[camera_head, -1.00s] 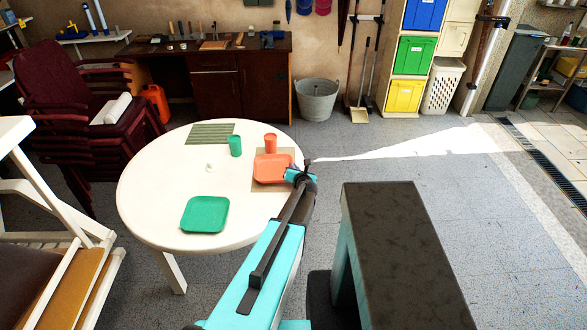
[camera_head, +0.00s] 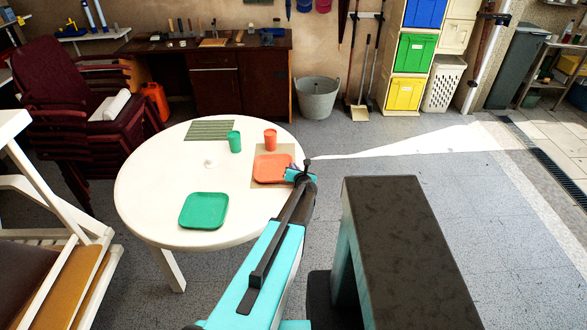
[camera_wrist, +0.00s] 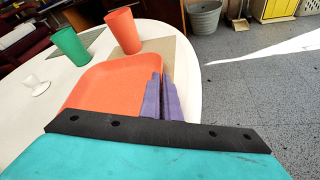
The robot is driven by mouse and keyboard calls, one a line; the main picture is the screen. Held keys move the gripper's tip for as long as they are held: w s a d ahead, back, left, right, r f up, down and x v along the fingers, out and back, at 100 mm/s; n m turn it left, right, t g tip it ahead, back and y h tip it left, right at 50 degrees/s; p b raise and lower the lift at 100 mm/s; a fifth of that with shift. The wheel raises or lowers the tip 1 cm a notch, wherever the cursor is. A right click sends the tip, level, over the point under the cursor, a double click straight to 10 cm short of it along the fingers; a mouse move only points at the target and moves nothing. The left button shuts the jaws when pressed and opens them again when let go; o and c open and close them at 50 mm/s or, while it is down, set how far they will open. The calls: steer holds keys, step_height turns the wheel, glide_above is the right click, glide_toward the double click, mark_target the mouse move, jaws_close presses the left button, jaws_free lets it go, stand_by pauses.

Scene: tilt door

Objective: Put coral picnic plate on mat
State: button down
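The coral picnic plate (camera_head: 272,168) is a square, round-cornered plate at the right side of the white round table, over a beige mat (camera_head: 287,149). In the wrist view the plate (camera_wrist: 112,80) fills the middle, and part of the mat (camera_wrist: 178,52) shows beyond it. My gripper (camera_head: 300,173) is at the plate's right edge. Its purple fingers (camera_wrist: 163,97) are close together with the plate's rim between them. I cannot tell whether the plate's underside touches the mat.
A coral cup (camera_head: 270,140) stands just behind the plate. A green cup (camera_head: 234,142), a small white object (camera_head: 210,162), a green plate (camera_head: 203,211) and a striped green mat (camera_head: 210,130) are also on the white table (camera_head: 150,200). A dark-topped block (camera_head: 405,240) is at right.

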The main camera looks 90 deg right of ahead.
steer(key=shift+f+b, duration=0.3)
steer(key=shift+b, duration=0.05)
steer(key=c, duration=1.9)
jaws_free()
steer(key=shift+c, duration=0.2)
steer(key=shift+a, duration=0.1)
steer(key=shift+a, duration=0.1)
steer(key=shift+b+v, duration=1.55)
steer(key=shift+v, duration=3.75)
steer(key=shift+b+v, duration=0.3)
steer(key=shift+v, duration=1.2)
steer(key=shift+r, duration=0.1)
